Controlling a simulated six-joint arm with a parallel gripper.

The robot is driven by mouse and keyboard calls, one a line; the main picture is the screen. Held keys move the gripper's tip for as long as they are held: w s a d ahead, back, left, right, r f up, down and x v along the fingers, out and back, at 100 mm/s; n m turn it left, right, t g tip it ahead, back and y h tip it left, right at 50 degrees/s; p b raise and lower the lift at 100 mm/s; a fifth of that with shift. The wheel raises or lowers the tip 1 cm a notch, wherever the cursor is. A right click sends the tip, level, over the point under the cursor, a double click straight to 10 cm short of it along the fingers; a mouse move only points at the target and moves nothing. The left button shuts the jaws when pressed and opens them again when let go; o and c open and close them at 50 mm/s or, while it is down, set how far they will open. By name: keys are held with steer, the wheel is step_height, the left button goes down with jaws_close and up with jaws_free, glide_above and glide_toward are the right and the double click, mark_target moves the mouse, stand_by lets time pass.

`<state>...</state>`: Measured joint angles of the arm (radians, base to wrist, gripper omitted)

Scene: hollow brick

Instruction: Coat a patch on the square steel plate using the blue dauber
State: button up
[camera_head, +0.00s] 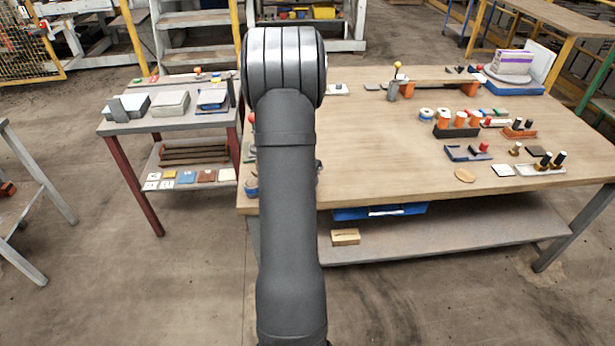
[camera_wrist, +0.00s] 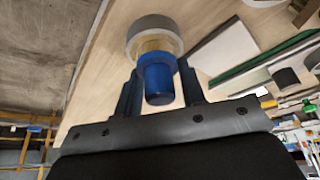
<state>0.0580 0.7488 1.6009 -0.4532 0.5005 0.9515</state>
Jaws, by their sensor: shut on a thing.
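In the wrist view my gripper (camera_wrist: 159,70) is shut on the blue dauber (camera_wrist: 158,85), whose blue body sits between the two fingers. Just beyond it is a round grey rim with a tan inside (camera_wrist: 138,40); I cannot tell whether the dauber touches it or is inside it. In the head view my arm hides the gripper and the dauber.
The wooden workbench (camera_head: 385,150) has a clear middle. Orange-topped pots in a dark holder (camera_head: 457,131), a blue tray (camera_head: 467,153) and a round tan disc (camera_head: 465,175) stand at right. A side table (camera_head: 180,122) is at left.

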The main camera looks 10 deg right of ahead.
steer(key=shift+r, duration=3.45)
